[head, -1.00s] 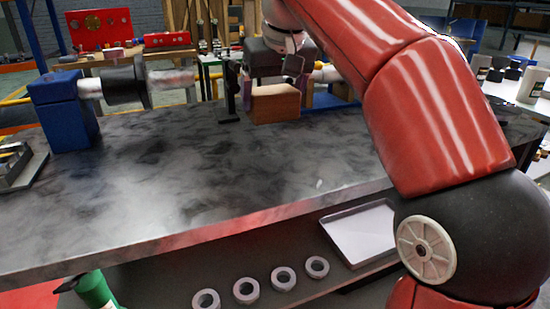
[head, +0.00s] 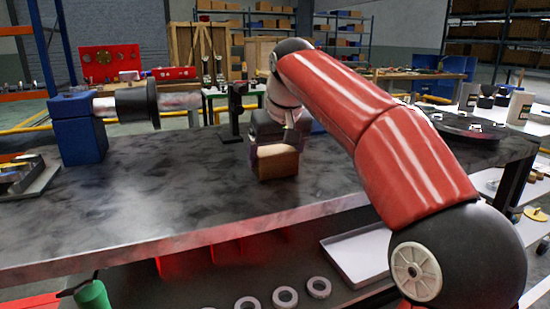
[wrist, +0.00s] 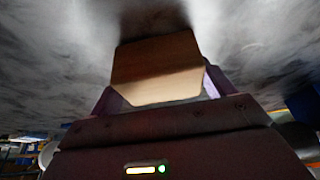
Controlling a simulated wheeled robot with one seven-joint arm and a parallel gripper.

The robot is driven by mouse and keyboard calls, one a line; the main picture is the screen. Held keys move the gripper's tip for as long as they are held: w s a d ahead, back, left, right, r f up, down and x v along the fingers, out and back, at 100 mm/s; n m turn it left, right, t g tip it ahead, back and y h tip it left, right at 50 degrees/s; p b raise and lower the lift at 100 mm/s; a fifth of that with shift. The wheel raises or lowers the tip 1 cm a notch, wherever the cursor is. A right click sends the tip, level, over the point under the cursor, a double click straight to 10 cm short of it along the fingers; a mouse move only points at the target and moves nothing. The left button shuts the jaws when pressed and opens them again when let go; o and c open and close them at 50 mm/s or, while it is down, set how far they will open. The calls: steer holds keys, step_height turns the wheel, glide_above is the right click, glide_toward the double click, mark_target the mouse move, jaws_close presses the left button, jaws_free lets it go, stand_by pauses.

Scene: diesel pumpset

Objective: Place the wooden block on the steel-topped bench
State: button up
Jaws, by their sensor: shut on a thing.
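The wooden block (head: 277,163) is light brown and is held in my gripper (head: 275,151) over the steel-topped bench (head: 150,195). The wrist view shows the block (wrist: 157,72) between the purple-sided fingers of my gripper (wrist: 155,92), with a dark shadow on the grey top beyond it. The block is at or just above the bench top; I cannot tell if it touches. The fingers and gripper body hide part of the block.
A blue stand with a grey-and-black shaft (head: 80,140) is at the bench's left. A small black stand (head: 232,112) is behind the block. A parts tray (head: 28,175) lies at the left edge. The bench's middle and front left are clear.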

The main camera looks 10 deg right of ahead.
steer(key=o, duration=0.6)
steer(key=shift+f, duration=0.15)
steer(key=o, duration=0.4)
steer(key=shift+s+r, duration=0.1)
steer(key=shift+r, duration=0.5)
steer(key=p+v, duration=0.3)
steer(key=v, duration=0.8)
steer(key=shift+s, duration=0.2)
